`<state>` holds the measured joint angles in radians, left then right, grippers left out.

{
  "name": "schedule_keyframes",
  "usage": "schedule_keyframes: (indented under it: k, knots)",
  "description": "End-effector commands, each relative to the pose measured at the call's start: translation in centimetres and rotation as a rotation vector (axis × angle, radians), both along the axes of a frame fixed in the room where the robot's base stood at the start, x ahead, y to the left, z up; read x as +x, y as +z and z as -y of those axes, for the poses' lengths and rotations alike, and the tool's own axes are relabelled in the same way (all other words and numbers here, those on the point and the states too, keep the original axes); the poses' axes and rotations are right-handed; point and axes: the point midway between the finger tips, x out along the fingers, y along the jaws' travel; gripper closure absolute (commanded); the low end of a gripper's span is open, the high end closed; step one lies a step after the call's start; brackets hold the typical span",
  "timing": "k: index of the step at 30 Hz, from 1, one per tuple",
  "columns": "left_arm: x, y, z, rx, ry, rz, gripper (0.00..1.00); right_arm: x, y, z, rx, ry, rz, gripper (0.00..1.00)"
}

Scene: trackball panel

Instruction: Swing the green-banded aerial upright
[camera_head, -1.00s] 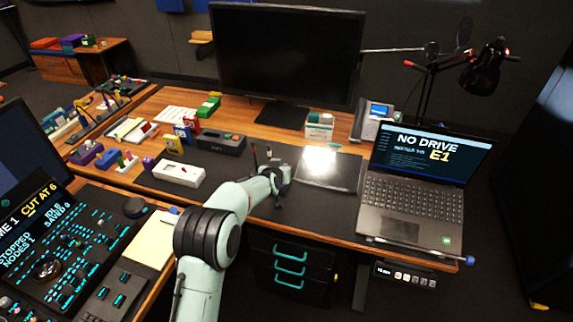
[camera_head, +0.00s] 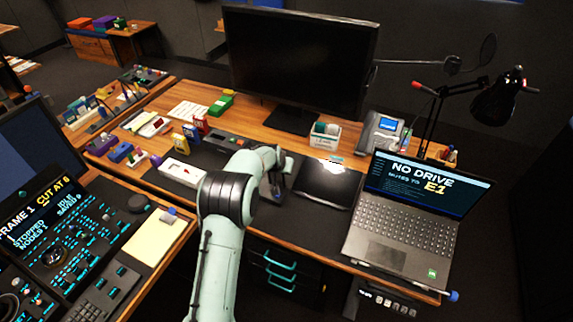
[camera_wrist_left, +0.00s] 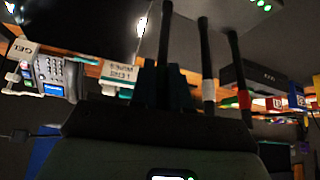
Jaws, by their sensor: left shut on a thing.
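In the left wrist view three thin black aerials stand side by side. One has a white band (camera_wrist_left: 208,92) and one has a red band (camera_wrist_left: 244,99). The leftmost aerial (camera_wrist_left: 165,40) rises from between the fingers of my left gripper (camera_wrist_left: 166,88), which is shut on it. Its band is hidden by the fingers, so I cannot read its colour there. It looks close to upright in that view. In the head view my left gripper (camera_head: 277,189) is low over the desk mat, and my own arm hides the aerials' base. My right gripper is not in view.
A black tablet-like pad (camera_head: 328,186) and an open laptop (camera_head: 410,208) lie right of my gripper. A monitor (camera_head: 300,65) stands behind. A white box (camera_head: 178,172) and small coloured blocks lie left. A telephone (camera_head: 385,133) stands back right.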

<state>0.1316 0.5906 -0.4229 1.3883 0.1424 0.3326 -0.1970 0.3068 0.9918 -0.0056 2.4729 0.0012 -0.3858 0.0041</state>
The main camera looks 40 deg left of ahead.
Motion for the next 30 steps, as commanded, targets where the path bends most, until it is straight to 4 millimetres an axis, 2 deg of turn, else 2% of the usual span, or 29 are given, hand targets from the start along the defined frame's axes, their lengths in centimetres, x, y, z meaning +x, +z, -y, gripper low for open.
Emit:
schedule_keyframes:
  k: [12, 13, 15, 25, 30]
  knots:
    - [-0.3, -0.1, -0.1, -0.001, 0.002, -0.007, 1.0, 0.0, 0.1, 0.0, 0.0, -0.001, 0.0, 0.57]
    - [-0.3, -0.1, -0.1, -0.001, 0.002, -0.007, 0.81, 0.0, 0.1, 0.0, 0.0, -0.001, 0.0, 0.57]
    - [-0.2, -0.1, -0.1, -0.001, 0.002, -0.007, 0.62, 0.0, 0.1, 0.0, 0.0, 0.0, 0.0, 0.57]
    - [-0.3, 0.2, 0.0, 0.0, 0.0, -0.006, 0.62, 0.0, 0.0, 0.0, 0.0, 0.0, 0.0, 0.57]
    - [-1.4, 1.8, 0.5, -0.002, 0.0, -0.004, 0.62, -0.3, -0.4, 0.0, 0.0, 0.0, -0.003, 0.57]
